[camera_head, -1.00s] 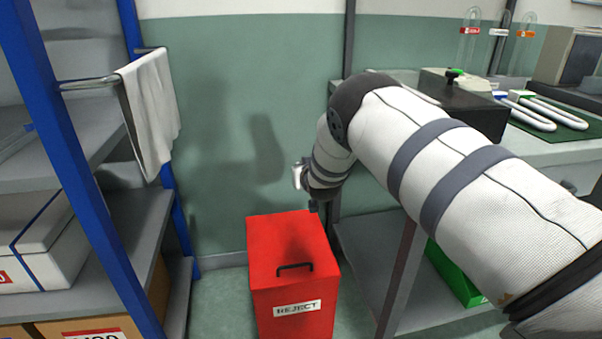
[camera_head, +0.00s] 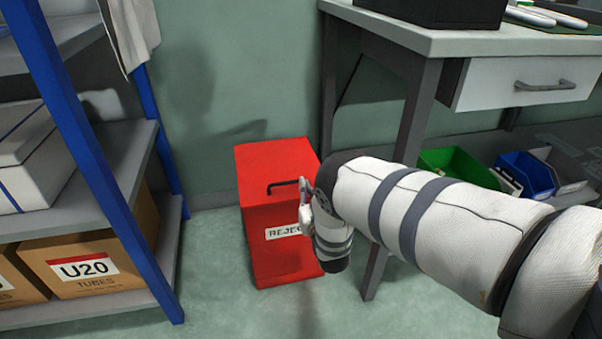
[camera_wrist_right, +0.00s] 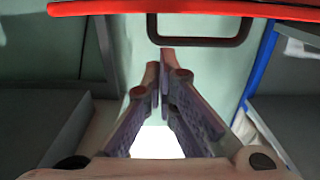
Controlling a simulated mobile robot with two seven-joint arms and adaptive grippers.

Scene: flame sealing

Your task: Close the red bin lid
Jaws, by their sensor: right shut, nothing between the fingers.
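The red bin (camera_head: 265,245) with a REJECT label stands on the floor against the green wall. Its red lid (camera_head: 262,160) lies flat across the top, and I see no gap from this side. A black loop handle (camera_head: 284,185) sits on the lid. My right forearm crosses in front of the bin's right side, and its wrist covers part of the label. In the right wrist view my right gripper (camera_wrist_right: 160,62) is shut and empty, its tips just below the black handle (camera_wrist_right: 200,40) in the picture. The red edge (camera_wrist_right: 190,10) runs along the top there. My left gripper is not in view.
A blue-post shelf (camera_head: 75,120) with cartons stands left of the bin. A grey workbench (camera_head: 400,35) stands to the right, its leg close to the bin. Green (camera_head: 455,165) and blue (camera_head: 528,172) trays are under it. Floor in front of the bin is clear.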

